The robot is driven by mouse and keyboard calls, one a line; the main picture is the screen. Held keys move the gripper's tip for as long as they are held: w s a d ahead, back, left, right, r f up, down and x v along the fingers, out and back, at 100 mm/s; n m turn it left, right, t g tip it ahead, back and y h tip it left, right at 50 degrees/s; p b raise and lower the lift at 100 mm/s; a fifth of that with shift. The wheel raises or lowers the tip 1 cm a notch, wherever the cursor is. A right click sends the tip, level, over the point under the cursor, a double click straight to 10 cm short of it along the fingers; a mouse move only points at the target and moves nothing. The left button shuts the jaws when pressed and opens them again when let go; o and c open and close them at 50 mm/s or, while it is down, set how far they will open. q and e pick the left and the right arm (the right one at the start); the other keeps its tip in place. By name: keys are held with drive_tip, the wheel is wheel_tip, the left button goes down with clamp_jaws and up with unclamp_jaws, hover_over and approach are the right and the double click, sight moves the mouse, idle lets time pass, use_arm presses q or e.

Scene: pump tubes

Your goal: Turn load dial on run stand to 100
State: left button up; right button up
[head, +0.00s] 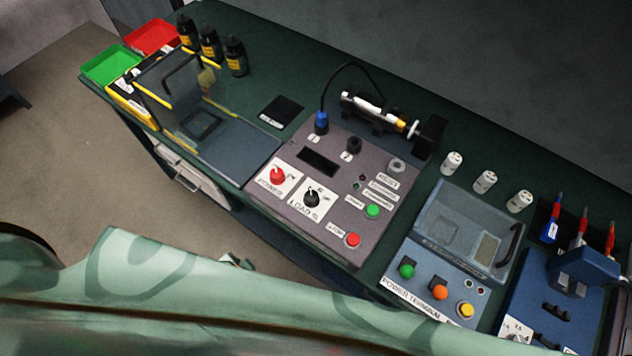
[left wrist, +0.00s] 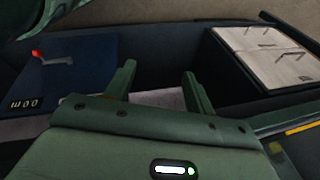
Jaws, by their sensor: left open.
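The run stand (head: 335,222) is a grey-purple box on the green bench in the head view. Its load dial (head: 312,198) is a black knob on a white plate; the direction of its pointer is too small to read surely. The red power dial (head: 277,176) sits to its left. My left gripper (left wrist: 160,84) is open and empty in the left wrist view, its two green fingers well apart. It is away from the load dial, which that view does not show. A green arm of mine crosses the bottom of the head view. My right gripper is not in view.
On the stand are a green button (head: 373,211), a red button (head: 352,240) and a dark display (head: 318,162). A clear-lidded blue box (head: 430,262) stands to the right, a clear shield (head: 185,100) to the left. Drawers (left wrist: 265,52) show in the left wrist view.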

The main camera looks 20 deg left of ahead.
use_arm(q)
drive_tip(key=w+r+n+t+p, duration=0.1)
drive_tip(key=w+r+p, duration=0.25)
drive_tip(key=r, duration=0.75)
drive_tip(key=w+d+r+n+y+p, duration=0.1)
drive_tip(key=w+r+p, duration=0.25)
drive_tip(key=r, duration=0.85)
drive_tip(key=w+r+t+p, duration=0.1)
drive_tip(key=w+r+p, duration=0.3)
drive_tip(key=r, duration=0.7)
drive_tip(key=n+g+h+p, duration=0.2)
drive_tip(key=n+g, duration=0.4)
drive_tip(key=n, duration=0.6)
hover_over(311, 195)
wheel_tip(311, 195, down, 3)
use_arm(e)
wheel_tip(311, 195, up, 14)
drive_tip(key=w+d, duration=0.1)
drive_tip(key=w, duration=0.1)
use_arm(q)
wheel_tip(311, 195, down, 16)
drive_tip(key=b, duration=0.8)
drive_tip(key=shift+b, duration=0.3)
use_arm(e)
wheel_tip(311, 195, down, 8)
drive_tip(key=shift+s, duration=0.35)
use_arm(q)
drive_tip(key=c, duration=1)
